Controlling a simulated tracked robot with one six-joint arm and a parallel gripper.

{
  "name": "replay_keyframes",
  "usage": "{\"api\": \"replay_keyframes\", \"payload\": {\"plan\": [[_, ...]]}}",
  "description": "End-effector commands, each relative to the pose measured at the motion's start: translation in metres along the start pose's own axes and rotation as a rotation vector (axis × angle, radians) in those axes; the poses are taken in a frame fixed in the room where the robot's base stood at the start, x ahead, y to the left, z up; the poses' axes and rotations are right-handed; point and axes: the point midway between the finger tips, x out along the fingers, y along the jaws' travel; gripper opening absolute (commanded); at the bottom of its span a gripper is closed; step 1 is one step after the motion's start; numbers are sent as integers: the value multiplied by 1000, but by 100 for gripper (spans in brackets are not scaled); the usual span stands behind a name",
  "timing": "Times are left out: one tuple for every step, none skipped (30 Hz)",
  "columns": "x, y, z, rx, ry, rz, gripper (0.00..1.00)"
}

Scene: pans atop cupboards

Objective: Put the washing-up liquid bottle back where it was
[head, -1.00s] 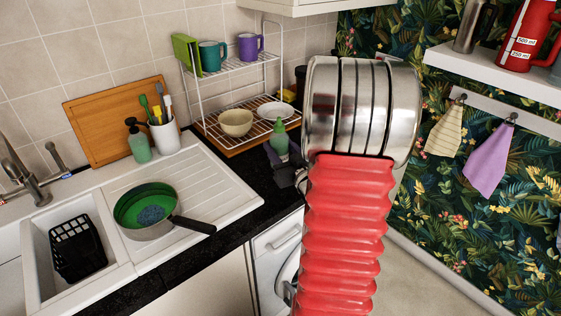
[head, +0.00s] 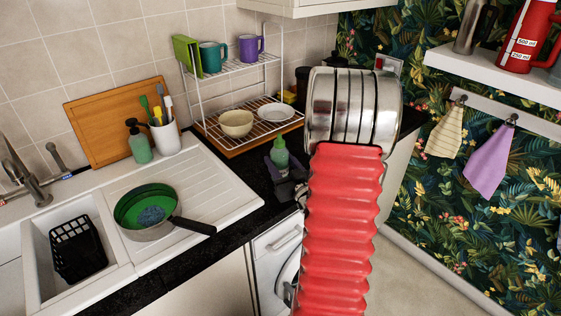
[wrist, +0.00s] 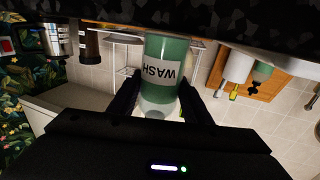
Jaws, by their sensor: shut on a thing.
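The green washing-up liquid bottle (head: 280,154) stands upright in my gripper (head: 284,180), over the dark worktop in front of the dish rack. In the head view my arm hides part of the worktop to the right.
A wire dish rack (head: 232,95) with a bowl (head: 236,123), a plate (head: 276,112) and mugs stands behind. Left are the draining board (head: 205,185), a green pan (head: 140,212), a soap dispenser (head: 139,146) and a utensil pot (head: 165,138). Dark worktop shows left of the bottle.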

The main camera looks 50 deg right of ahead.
Motion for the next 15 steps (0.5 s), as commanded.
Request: {"api": "replay_keyframes", "payload": {"plan": [[0,0,0,-1,2,0,0],[0,0,0,-1,2,1,0],[0,0,0,-1,2,1,0],[0,0,0,-1,2,1,0],[0,0,0,-1,2,1,0],[0,0,0,-1,2,1,0],[0,0,0,-1,2,1,0],[0,0,0,-1,2,1,0],[0,0,1,-1,1,1,0],[0,0,2,0,1,1,0],[0,1,2,0,1,1,0],[0,0,3,0,-1,1,46],[0,0,2,0,0,1,48],[0,0,2,0,0,1,51],[0,0,2,0,0,1,53]]}}
